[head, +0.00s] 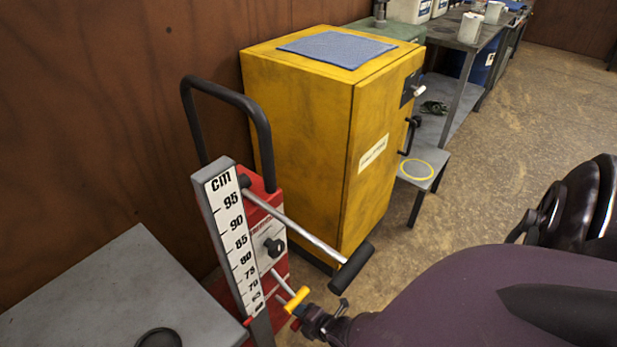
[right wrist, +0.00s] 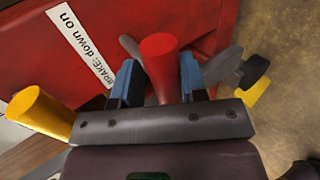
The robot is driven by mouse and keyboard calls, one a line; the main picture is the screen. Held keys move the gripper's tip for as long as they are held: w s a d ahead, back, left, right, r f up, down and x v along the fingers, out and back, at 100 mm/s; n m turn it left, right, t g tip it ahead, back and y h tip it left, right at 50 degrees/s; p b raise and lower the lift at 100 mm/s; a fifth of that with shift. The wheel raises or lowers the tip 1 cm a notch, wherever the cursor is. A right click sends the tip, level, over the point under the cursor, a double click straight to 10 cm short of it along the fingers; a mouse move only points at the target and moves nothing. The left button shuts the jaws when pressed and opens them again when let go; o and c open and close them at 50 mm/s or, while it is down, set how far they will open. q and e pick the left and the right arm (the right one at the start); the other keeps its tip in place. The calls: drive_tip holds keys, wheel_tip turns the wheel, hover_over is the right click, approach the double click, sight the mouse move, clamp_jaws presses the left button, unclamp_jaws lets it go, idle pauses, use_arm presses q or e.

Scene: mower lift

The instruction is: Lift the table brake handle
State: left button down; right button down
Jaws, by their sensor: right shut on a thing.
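The brake handle (right wrist: 159,62) shows in the right wrist view as a red, tapered grip in front of the red lift body (right wrist: 215,22). A white label (right wrist: 82,45) reading "BRAKE: down on" is on that body. My right gripper (right wrist: 158,82) is shut on the red handle, with a blue-padded finger on each side. In the head view my right gripper (head: 304,317) is low at the lift, beside a yellow grip (head: 297,299), and mostly hides the red handle. The yellow grip (right wrist: 40,112) also shows left of the fingers in the wrist view. My left gripper is out of view.
A cm scale (head: 232,235) stands upright on the lift. A silver lever with a black grip (head: 351,267) sticks out above my right gripper. A yellow cabinet (head: 300,135) stands behind, and a grey tabletop (head: 110,300) lies at left. Open floor is at right.

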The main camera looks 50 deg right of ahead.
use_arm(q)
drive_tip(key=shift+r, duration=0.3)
use_arm(e)
drive_tip(key=shift+g, duration=0.3)
drive_tip(key=c, duration=0.7)
unclamp_jaws()
drive_tip(key=shift+r, duration=0.1)
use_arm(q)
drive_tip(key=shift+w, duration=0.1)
use_arm(e)
drive_tip(key=shift+s+r+p, duration=0.3)
drive_tip(key=shift+r+p, duration=0.2)
drive_tip(key=shift+p, duration=0.05)
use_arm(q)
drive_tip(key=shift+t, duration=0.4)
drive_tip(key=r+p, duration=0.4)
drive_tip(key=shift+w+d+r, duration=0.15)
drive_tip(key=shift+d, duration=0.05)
use_arm(e)
drive_tip(key=v, duration=0.9)
drive_tip(key=shift+s+d, duration=0.1)
drive_tip(key=shift+s, duration=0.35)
